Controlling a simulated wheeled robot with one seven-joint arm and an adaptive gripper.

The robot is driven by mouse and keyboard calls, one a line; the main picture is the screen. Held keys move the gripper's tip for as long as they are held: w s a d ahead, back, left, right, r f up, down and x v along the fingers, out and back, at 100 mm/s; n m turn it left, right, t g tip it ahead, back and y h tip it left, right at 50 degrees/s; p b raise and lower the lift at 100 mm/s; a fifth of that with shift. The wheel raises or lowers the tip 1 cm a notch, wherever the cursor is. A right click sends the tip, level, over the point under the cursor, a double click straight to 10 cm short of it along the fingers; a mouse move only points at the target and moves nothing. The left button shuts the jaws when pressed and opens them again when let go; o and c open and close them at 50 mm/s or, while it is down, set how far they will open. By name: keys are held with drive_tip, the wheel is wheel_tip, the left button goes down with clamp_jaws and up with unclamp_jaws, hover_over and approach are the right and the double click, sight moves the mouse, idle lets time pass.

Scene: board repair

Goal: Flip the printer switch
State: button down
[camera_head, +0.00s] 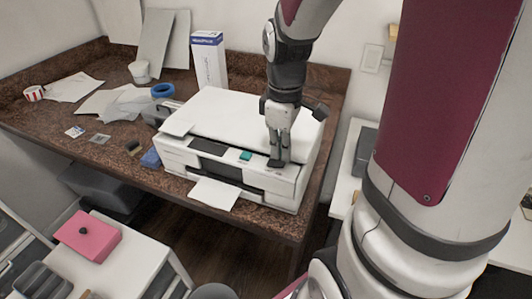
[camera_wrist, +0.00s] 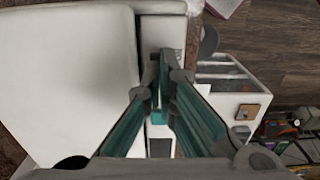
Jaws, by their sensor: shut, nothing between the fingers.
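The white printer (camera_head: 215,117) stands on the brown counter, and its lid also shows in the wrist view (camera_wrist: 65,70). A small teal piece, apparently the switch (camera_head: 246,156), sits on the printer's front panel. My gripper (camera_head: 276,163) points down over the right part of that panel, to the right of the teal piece, and is shut and empty. In the wrist view my gripper (camera_wrist: 164,62) has its fingertips together above the panel strip. A teal patch (camera_wrist: 157,117) shows between the fingers there. I cannot tell whether the fingertips touch the panel.
A sheet of paper (camera_head: 213,194) sticks out of the printer's front. A tall white box (camera_head: 210,62) and a blue tape roll (camera_head: 163,90) stand behind and left. A white table with a pink box (camera_head: 88,238) is at the lower left.

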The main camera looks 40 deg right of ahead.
sight(280, 164)
drive_tip(key=shift+f+b, duration=0.5)
drive_tip(key=shift+f, duration=0.55)
idle(0.5)
drive_tip(key=shift+r, duration=0.1)
drive_tip(key=shift+r+p, duration=2.75)
drive_tip(key=shift+r, duration=0.65)
drive_tip(key=shift+a+r, duration=0.2)
drive_tip(key=shift+r, duration=0.15)
drive_tip(key=s+a+r+m+t, duration=0.5)
drive_tip(key=s+a+r+m, duration=0.1)
drive_tip(key=s+a+r, duration=0.5)
wheel_tip(280, 164, up, 3)
drive_tip(key=shift+s+f+m+t, duration=0.2)
drive_tip(key=shift+s+m+t, duration=0.15)
drive_tip(key=shift+s, duration=0.25)
